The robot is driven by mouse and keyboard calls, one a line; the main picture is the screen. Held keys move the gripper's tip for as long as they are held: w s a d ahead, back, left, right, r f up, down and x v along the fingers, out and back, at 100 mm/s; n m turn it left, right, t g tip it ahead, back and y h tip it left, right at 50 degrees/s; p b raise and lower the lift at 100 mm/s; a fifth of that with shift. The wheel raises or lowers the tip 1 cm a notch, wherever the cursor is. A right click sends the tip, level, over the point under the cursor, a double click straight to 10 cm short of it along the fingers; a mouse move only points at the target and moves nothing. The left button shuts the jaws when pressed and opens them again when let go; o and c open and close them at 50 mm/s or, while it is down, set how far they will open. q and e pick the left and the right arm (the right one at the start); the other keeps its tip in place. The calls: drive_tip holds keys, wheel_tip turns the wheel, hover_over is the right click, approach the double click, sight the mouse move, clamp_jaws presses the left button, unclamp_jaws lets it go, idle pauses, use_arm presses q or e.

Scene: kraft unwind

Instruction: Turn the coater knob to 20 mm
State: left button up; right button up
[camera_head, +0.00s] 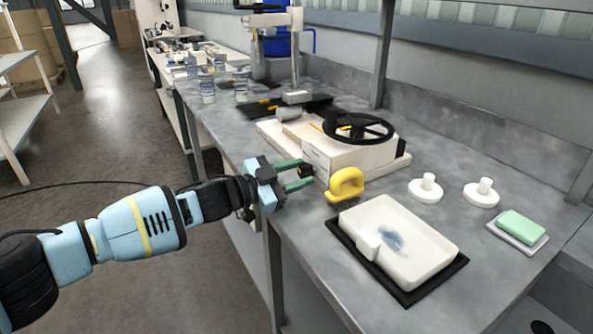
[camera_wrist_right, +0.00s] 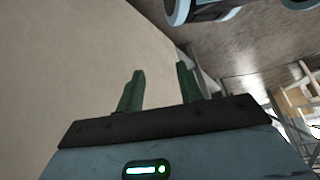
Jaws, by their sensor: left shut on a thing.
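The coater (camera_head: 345,150) is a pale machine with a black handwheel (camera_head: 358,127) on top, standing on the grey bench. My left gripper (camera_head: 303,176) is at the coater's near left side, its green fingers closed around a small dark knob (camera_head: 306,170). The fingers hide part of the knob, and no scale or reading can be made out. My right gripper (camera_wrist_right: 160,84) shows in the right wrist view with its green fingers apart and nothing between them.
A yellow handled tool (camera_head: 346,184) stands close beside my left gripper. A white tray (camera_head: 440,240) sits on a black mat in front. Two white knobbed discs (camera_head: 426,190) and a green block (camera_head: 521,226) lie to the right. Clear cups (camera_head: 207,90) stand farther back.

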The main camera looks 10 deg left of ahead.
use_arm(q)
drive_tip(key=o, duration=1)
drive_tip(key=shift+p+v, duration=0.3)
drive_tip(key=shift+v, duration=3.6)
